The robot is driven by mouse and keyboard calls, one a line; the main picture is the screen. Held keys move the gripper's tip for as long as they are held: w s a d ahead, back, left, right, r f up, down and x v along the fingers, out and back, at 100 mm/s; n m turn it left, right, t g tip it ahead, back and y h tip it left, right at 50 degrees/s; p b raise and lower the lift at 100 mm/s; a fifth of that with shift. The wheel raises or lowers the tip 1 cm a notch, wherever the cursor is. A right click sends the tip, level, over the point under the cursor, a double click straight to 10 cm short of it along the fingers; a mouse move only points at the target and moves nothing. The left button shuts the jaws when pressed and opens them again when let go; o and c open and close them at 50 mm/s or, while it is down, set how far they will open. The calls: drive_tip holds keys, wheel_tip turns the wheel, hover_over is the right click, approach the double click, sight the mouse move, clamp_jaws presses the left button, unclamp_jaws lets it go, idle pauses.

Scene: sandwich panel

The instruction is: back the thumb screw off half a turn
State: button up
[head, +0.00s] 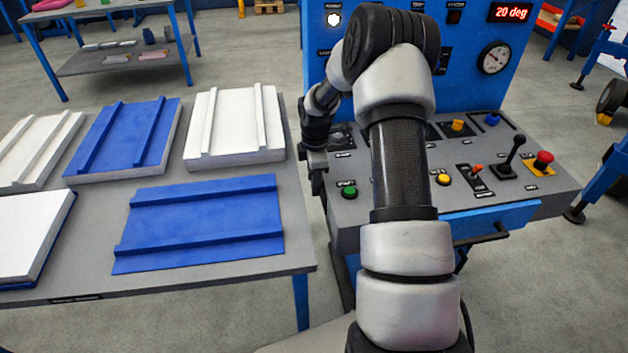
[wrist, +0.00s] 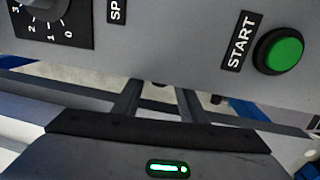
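I cannot make out a thumb screw for certain in either view; my arm hides the middle of the control panel. My gripper (head: 318,184) is at the panel's left edge, left of the green START button (head: 349,191). In the wrist view its two fingers (wrist: 158,103) are apart with nothing seen between them. The START button (wrist: 279,51) is at upper right there, and a numbered dial (wrist: 48,22) is at upper left.
The control panel (head: 520,192) also bears a black lever (head: 511,156), a red button (head: 543,160) and a yellow button (head: 444,180). A table (head: 220,286) with blue and white panels stands close on the left.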

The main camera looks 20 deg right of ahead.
clamp_jaws()
drive_tip(key=shift+w+r+g+p, duration=0.1)
drive_tip(key=shift+g+p, duration=0.3)
drive_tip(key=shift+p, duration=0.2)
drive_tip(key=shift+w+g+p, duration=0.1)
drive_tip(key=shift+g+p, duration=0.2)
drive_tip(key=shift+p, duration=0.05)
drive_tip(key=shift+w+f+g+y, duration=0.2)
drive_tip(key=shift+w+g+y, duration=0.1)
drive_tip(key=shift+g, duration=0.7)
drive_tip(key=shift+w+d+f+g+b, duration=0.1)
drive_tip(key=shift+f+g+b, duration=0.1)
drive_tip(key=shift+g+b, duration=0.6)
drive_tip(key=shift+r+g+y+b, duration=0.15)
drive_tip(key=shift+g+y+b, duration=0.15)
drive_tip(key=shift+g+b, duration=0.5)
